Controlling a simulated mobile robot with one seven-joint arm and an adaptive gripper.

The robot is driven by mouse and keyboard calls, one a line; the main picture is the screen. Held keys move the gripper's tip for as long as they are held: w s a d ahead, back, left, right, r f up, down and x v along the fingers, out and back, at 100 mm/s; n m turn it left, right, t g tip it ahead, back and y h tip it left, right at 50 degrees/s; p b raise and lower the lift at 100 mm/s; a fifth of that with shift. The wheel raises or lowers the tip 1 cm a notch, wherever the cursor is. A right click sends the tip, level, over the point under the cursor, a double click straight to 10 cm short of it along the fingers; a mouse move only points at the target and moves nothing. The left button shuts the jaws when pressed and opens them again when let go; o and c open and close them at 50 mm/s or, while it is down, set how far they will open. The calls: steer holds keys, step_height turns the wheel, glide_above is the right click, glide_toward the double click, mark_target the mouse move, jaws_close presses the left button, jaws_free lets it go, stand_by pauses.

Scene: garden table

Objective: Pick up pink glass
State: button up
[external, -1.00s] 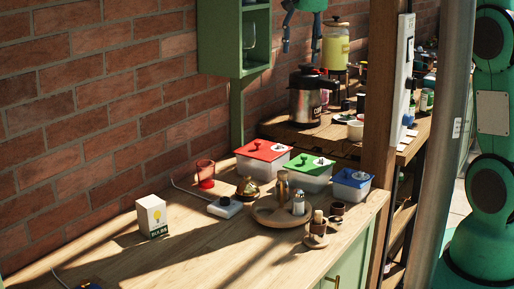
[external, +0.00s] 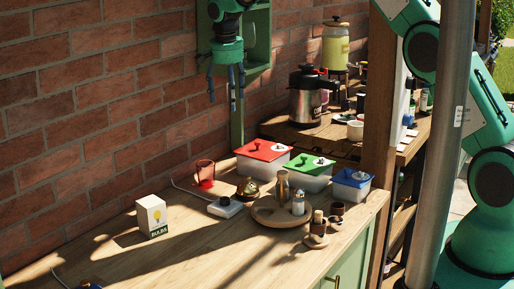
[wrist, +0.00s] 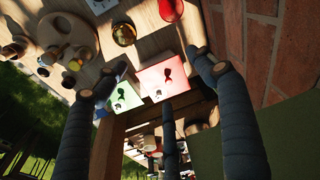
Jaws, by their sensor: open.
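The pink glass (external: 204,173), a reddish see-through tumbler, stands on the wooden counter (external: 112,262) near the brick wall, left of the red-lidded box. It shows partly, cut off by the top edge, in the wrist view (wrist: 171,9). My gripper (external: 227,92) hangs in the air above the back of the counter, fingers pointing down, in front of the green wall cabinet. It is higher than the glass and apart from it. In the wrist view the dark fingers (wrist: 150,75) are spread wide, with nothing between them.
Boxes with red (external: 263,150), green (external: 309,164) and blue (external: 352,178) lids stand right of the glass. A brass bell (external: 247,189), white device (external: 224,207) and round wooden tray (external: 267,217) are nearby. A bulb carton (external: 152,216) stands left. The counter's front left is mostly clear.

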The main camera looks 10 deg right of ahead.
steer(key=m, duration=0.1)
glide_above(206, 169)
steer(key=w+a, duration=0.1)
steer(key=w, duration=0.1)
step_height(206, 169, down, 12)
steer(key=r, duration=0.1)
steer(key=shift+f+p, duration=0.2)
steer(key=shift+p, duration=0.1)
steer(key=shift+f, duration=0.15)
steer(key=shift+w+d+f, duration=0.1)
steer(key=shift+w+f, duration=0.05)
steer(key=shift+f, duration=1.25)
steer(key=shift+w+d+f, duration=0.1)
steer(key=shift+w+f, duration=0.05)
steer(key=shift+f, duration=1.2)
steer(key=shift+w+d+f, duration=0.1)
steer(key=shift+w+f, duration=0.05)
steer(key=shift+f, duration=1.25)
steer(key=shift+f, duration=0.1)
steer(key=shift+w+d+f, duration=0.1)
steer(key=shift+d+f, duration=0.1)
steer(key=shift+f, duration=1.05)
steer(key=shift+w+d+f, duration=0.1)
steer(key=shift+d+f, duration=0.05)
steer(key=shift+f, duration=1.1)
steer(key=c, duration=1.4)
